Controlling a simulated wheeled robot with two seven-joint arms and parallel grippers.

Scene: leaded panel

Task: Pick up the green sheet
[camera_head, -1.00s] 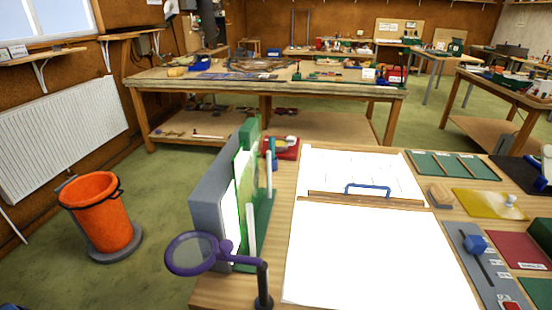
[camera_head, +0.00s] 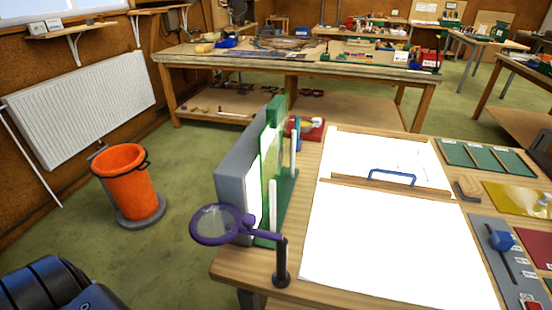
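A green sheet (camera_head: 271,150) stands upright in a rack at the left end of the workbench, among other upright sheets. A grey panel (camera_head: 236,165) stands on its left side, and a white sheet edge shows beside it. White posts (camera_head: 273,205) of the rack stand in front of and beside the sheets. The magnifier partly covers the rack's near end. Neither gripper shows. A dark rounded part at the lower left looks like part of my own body.
A purple magnifier (camera_head: 222,224) on a black stand is at the bench's near left corner. An orange bucket (camera_head: 126,182) stands on the floor at left. Green carpet is clear between the benches.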

